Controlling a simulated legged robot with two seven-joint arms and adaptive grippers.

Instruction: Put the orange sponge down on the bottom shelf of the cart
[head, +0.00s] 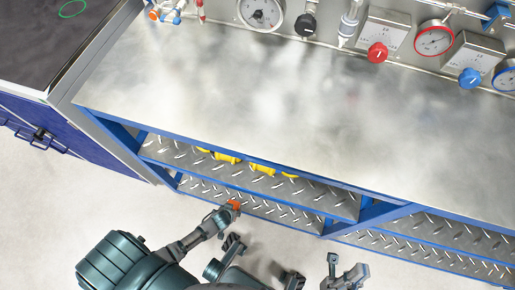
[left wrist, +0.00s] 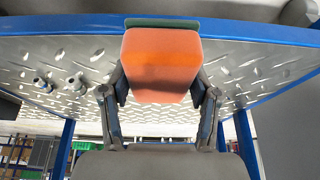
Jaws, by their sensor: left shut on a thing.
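The orange sponge (left wrist: 162,62), with a green layer along one side, sits between the two fingers of my left gripper (left wrist: 160,95). In the head view the sponge (head: 235,205) is a small orange patch at the tip of my left gripper (head: 226,212), at the front edge of the blue-framed cart's bottom shelf (head: 270,208). I cannot tell whether the sponge touches the shelf. A metal tread-plate surface with a blue edge (left wrist: 240,32) lies behind the sponge in the left wrist view. My right gripper (head: 346,268) is open and empty, low in the head view.
Yellow items (head: 262,169) lie on the upper shelf (head: 325,197), partly hidden by the worktop (head: 250,100). Gauges and knobs line the panel at the back. A dark blue cabinet (head: 75,130) stands at the left. The floor in front is pale and bare.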

